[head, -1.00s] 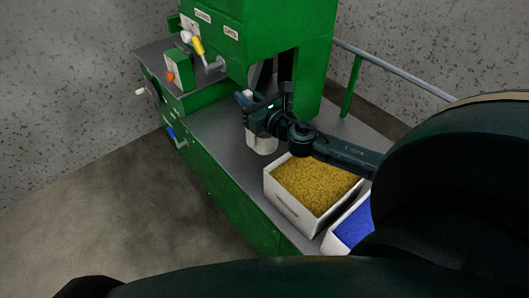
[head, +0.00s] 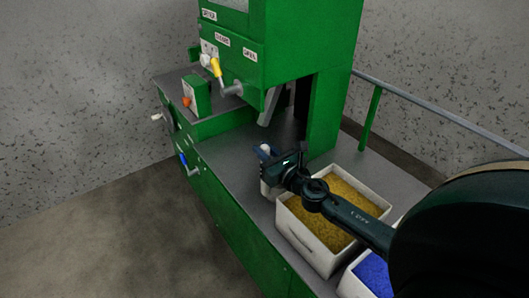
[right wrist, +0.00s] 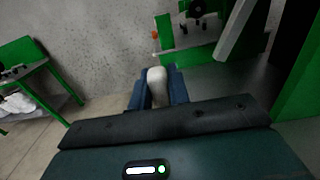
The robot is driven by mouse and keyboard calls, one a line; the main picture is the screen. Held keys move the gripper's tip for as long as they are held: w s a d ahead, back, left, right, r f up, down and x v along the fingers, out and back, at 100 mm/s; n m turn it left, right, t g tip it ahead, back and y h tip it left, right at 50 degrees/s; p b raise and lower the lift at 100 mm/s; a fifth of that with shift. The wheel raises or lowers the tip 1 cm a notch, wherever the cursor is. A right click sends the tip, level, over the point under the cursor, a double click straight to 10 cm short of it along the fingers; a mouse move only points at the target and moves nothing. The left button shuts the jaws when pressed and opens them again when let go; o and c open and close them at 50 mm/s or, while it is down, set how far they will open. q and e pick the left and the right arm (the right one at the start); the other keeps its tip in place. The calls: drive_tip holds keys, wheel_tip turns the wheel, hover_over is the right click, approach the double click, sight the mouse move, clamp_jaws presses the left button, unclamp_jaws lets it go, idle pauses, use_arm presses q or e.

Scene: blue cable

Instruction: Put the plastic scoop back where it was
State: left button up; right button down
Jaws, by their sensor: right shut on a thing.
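My right gripper (head: 266,153) is shut on the white plastic scoop (head: 267,188). I cannot tell whether the scoop touches the bench top. In the right wrist view, the scoop's rounded white handle (right wrist: 157,84) sits between the two blue fingers (right wrist: 158,92). The rest of the scoop is hidden there. My left gripper is not in view.
The grey bench top (head: 233,160) is clear to the left of the scoop. A green machine (head: 315,60) with levers stands behind. A white box of blue granules (head: 374,275) is at the lower right. A railing (head: 420,105) runs along the back right.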

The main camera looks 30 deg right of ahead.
drive_tip(key=shift+f, duration=0.1)
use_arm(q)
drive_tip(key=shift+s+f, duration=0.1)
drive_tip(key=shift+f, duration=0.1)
use_arm(e)
drive_tip(key=c, duration=1.3)
unclamp_jaws()
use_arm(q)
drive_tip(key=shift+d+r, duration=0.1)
use_arm(e)
drive_tip(key=shift+s, duration=0.1)
use_arm(q)
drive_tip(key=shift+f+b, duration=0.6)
drive_tip(key=shift+b, duration=0.6)
use_arm(e)
drive_tip(key=s, duration=0.7)
drive_tip(key=s+d, duration=0.1)
drive_tip(key=s, duration=0.3)
drive_tip(key=shift+s, duration=0.35)
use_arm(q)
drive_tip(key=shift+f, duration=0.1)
use_arm(e)
drive_tip(key=shift+a, duration=0.1)
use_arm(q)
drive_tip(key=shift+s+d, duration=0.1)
use_arm(e)
drive_tip(key=shift+s, duration=0.1)
